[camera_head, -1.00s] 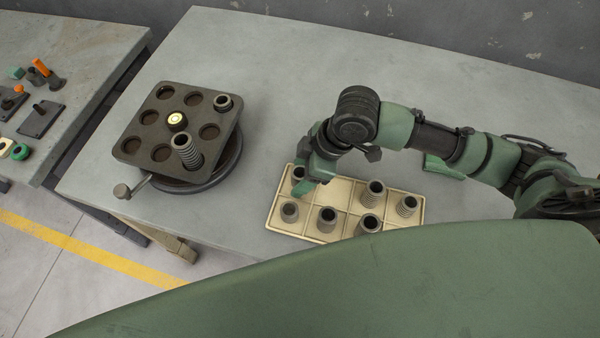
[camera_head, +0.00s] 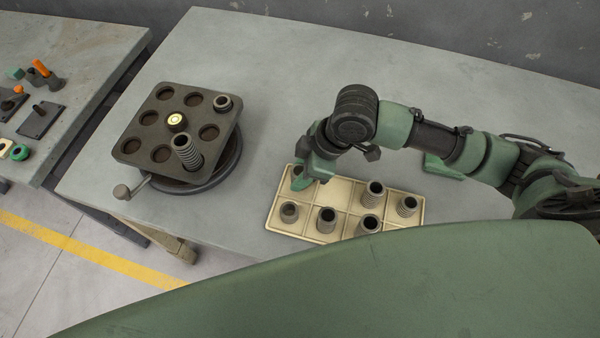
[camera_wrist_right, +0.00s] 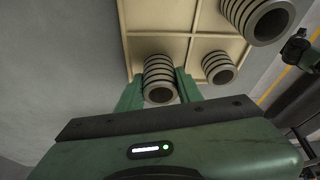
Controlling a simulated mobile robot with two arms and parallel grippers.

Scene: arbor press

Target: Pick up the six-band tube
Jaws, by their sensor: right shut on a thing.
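My right gripper (camera_head: 303,183) is low over the back left compartment of the cream tray (camera_head: 343,185). Its green fingers stand on both sides of a grey tube (camera_wrist_right: 159,80) with several dark bands, and it is shut on that tube. The exact number of bands is hard to make out. In the head view the gripper mostly hides this tube. Other banded tubes stand in the tray: a short one (camera_head: 289,212) at front left, and others (camera_head: 326,220), (camera_head: 369,225), (camera_head: 373,195), (camera_head: 407,206). My left gripper is not in view.
A dark square plate with round holes (camera_head: 160,133) sits on a round base to the left. It holds a tall ribbed tube (camera_head: 187,152) and a shorter tube (camera_head: 222,103). A crank handle (camera_head: 124,191) sticks out at its front left. The table between plate and tray is clear.

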